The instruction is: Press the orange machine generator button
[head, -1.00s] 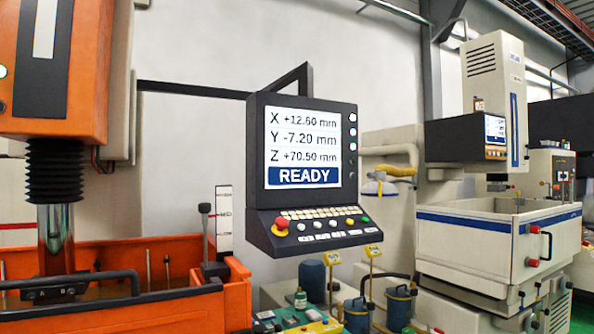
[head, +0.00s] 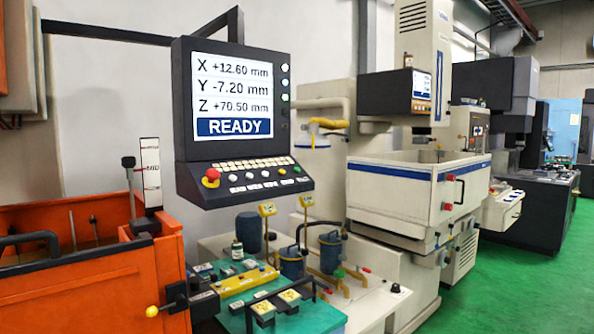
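The orange machine (head: 100,284) stands at the left, with an open orange tank. Its control panel (head: 183,100) hangs on a dark arm, and its screen (head: 232,95) reads READY with X, Y and Z values. The sloped console (head: 216,193) below carries a red mushroom button (head: 211,177) on a yellow base, a row of small pale buttons (head: 251,186) and a green button (head: 303,178) at the right end. The button labels are too small to read, so I cannot tell which is the generator button. My gripper is not in view.
A teal-topped bench (head: 315,318) with small parts stands below the console. Blue pumps (head: 330,252) stand behind it. A white machine (head: 385,199) with a blue stripe is at the right. Green floor (head: 530,285) is open at the lower right.

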